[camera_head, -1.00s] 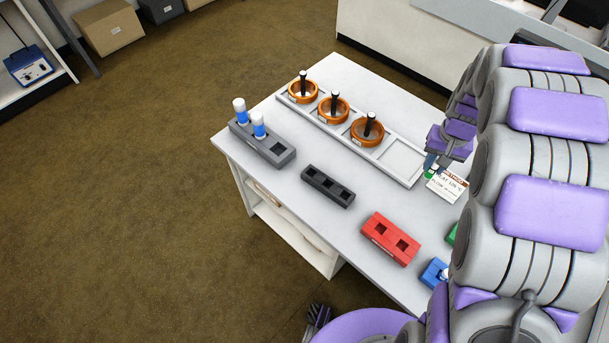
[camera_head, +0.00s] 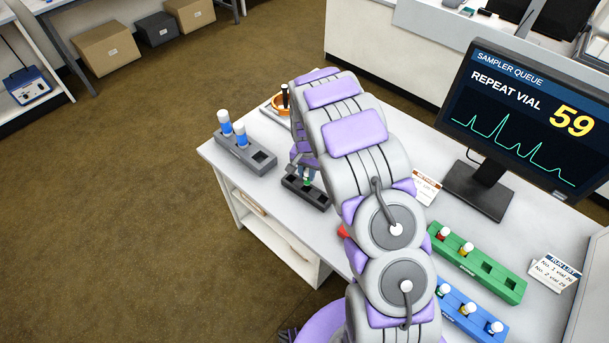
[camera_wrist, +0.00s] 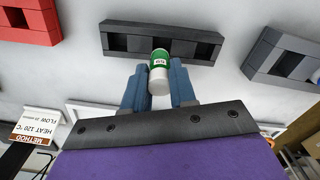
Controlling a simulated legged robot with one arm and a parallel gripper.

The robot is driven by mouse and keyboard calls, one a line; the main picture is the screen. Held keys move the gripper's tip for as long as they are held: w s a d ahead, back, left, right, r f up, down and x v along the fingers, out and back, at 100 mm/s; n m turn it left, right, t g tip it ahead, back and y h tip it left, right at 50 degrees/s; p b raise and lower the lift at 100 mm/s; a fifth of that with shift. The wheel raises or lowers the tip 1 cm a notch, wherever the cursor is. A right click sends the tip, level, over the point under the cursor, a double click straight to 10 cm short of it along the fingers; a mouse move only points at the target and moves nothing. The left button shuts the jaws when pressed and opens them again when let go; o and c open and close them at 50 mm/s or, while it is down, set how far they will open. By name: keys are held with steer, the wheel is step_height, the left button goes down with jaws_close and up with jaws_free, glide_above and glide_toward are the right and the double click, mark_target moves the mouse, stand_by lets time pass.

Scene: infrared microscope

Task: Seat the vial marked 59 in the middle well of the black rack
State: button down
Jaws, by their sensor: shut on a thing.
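My gripper (camera_wrist: 159,88) is shut on a vial with a green label and white cap (camera_wrist: 159,70). The number on its label is too small to read. The black rack (camera_wrist: 213,36) lies just beyond the fingertips in the wrist view, and the vial's green end overlaps its middle. I cannot tell whether the vial is inside the middle well or just above it. The outer wells look empty. In the head view my gripper (camera_head: 304,170) is at the black rack (camera_head: 318,203), with the arm covering part of it. The monitor (camera_head: 530,110) reads "REPEAT VIAL 59".
A grey rack (camera_head: 262,163) with two blue-labelled vials stands left of the black rack. A red rack (camera_wrist: 28,22) shows in the wrist view. A green rack (camera_head: 510,289) and a blue rack (camera_head: 462,318), both holding vials, stand at right. The table's front edge is close.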

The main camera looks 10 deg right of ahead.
mark_target(307, 182)
steer(key=f, duration=0.1)
steer(key=f+m, duration=0.1)
steer(key=shift+w+a+f, duration=0.1)
steer(key=shift+w+f, duration=0.15)
steer(key=shift+f, duration=0.1)
steer(key=shift+f+b, duration=0.35)
steer(key=shift+f, duration=1.4)
steer(key=shift+s+f, duration=0.1)
steer(key=shift+c, duration=2.2)
jaws_free()
steer(key=shift+r+p, duration=0.85)
steer(key=shift+r, duration=2.15)
